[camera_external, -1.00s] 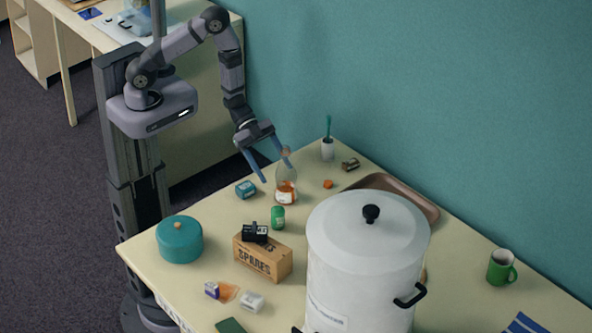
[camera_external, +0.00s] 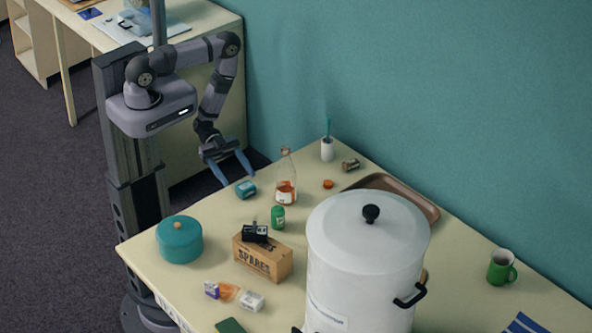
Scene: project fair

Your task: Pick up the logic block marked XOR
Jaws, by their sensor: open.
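Several small blocks are on the table, and their markings are too small to read, so I cannot tell which is XOR. A teal block (camera_external: 246,190) lies near the table's back left edge. A black block (camera_external: 255,233) sits on the wooden SPARES box (camera_external: 263,257). A purple and white block (camera_external: 212,289) and a white block (camera_external: 252,301) lie towards the front. My gripper (camera_external: 238,181) is open and empty, its blue fingers pointing down close to the teal block, one to each side of it in the picture. I cannot tell its height above the block.
A glass bottle with orange contents (camera_external: 286,187) stands just right of the teal block. A green can (camera_external: 278,217), a teal pot (camera_external: 180,240) and a large white pot (camera_external: 365,255) are nearby. A brown tray (camera_external: 432,211) lies behind the white pot.

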